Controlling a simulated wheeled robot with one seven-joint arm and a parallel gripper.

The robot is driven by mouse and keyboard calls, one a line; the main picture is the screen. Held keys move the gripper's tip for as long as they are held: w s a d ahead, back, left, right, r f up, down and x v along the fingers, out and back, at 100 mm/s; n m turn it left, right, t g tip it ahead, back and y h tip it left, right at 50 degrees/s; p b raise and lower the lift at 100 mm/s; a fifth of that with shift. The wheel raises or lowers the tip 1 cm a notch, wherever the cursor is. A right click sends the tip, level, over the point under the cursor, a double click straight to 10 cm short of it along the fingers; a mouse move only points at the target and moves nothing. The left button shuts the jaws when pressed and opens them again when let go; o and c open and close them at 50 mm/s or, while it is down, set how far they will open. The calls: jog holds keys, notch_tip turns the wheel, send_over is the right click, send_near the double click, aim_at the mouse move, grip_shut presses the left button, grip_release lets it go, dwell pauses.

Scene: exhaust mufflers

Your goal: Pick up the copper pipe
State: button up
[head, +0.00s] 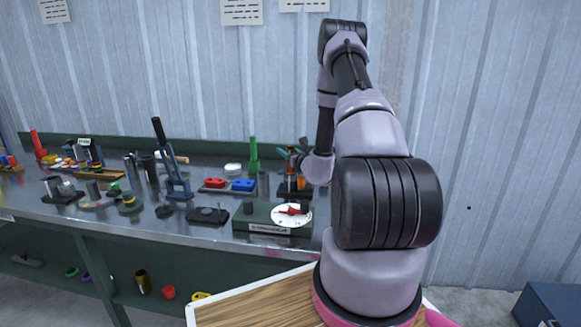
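A copper-orange upright piece (291,183), which looks like the copper pipe, stands in a dark holder near the right end of the workbench. My arm reaches over the bench, and my gripper (293,156) is small in the head view, just above and beside this piece. The wrist hides part of that area. I cannot tell whether the fingers touch the pipe or how far apart they are.
The metal workbench (190,232) is crowded. A green box with a white dial (292,214) stands in front of the holder. A green bottle-like piece (253,155) and red and blue blocks (243,185) are to its left. A corrugated wall rises behind.

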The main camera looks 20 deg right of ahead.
grip_shut()
dwell(1.1)
